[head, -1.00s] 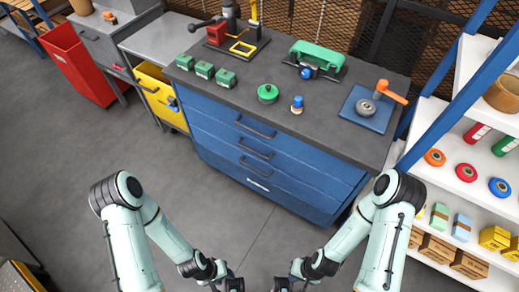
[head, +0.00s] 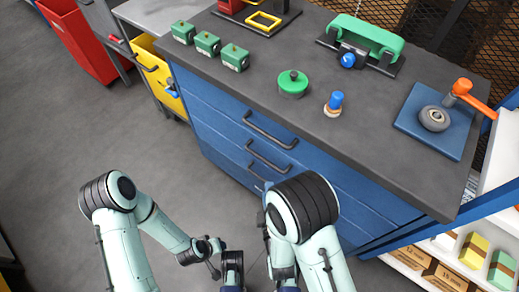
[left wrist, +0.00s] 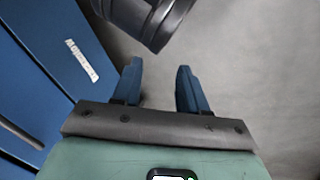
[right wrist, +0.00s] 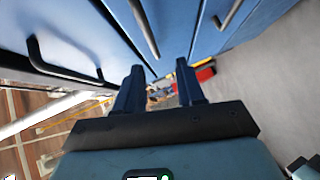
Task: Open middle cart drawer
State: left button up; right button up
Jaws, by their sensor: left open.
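The blue drawer cabinet (head: 350,185) has three stacked drawers, all shut, each with a dark bar handle. The middle drawer's handle (head: 268,160) is visible in the head view, below the top handle (head: 270,130). In the right wrist view, the middle handle (right wrist: 145,28) lies beyond my fingers. My right gripper (right wrist: 160,85) is open and empty, facing along the drawer fronts, apart from the handles. My left gripper (left wrist: 158,85) is open and empty beside the lower cabinet front, over the floor.
The worktop (head: 245,85) holds green blocks, a green knob, a blue-topped peg and a green clamp. A yellow bin (head: 155,75) stands left of the cabinet. A shelf with boxes (head: 445,275) stands close on the right. Grey floor is open at left.

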aim_at(260, 156)
pick_arm(q)
jog(key=s+a+f+g+b, duration=0.1)
jog(key=s+a+f+b, duration=0.1)
jog(key=f, duration=0.5)
jog(key=shift+s+a+f+n+b, duration=0.25)
jog(key=shift+s+b, duration=0.3)
jog(key=shift+b, duration=0.8)
pick_arm(e)
jog(key=shift+n+t, duration=0.3)
jog(key=shift+a+r+x, duration=0.15)
jog(key=shift+x, duration=2.1)
jog(key=shift+a+r+x, duration=0.15)
jog(key=shift+r+x, duration=0.05)
jog(key=shift+x, duration=2)
jog(key=shift+a+r+x, duration=0.15)
jog(key=shift+x, duration=2.1)
pick_arm(q)
jog(key=shift+r, duration=0.1)
pick_arm(e)
grip_shut()
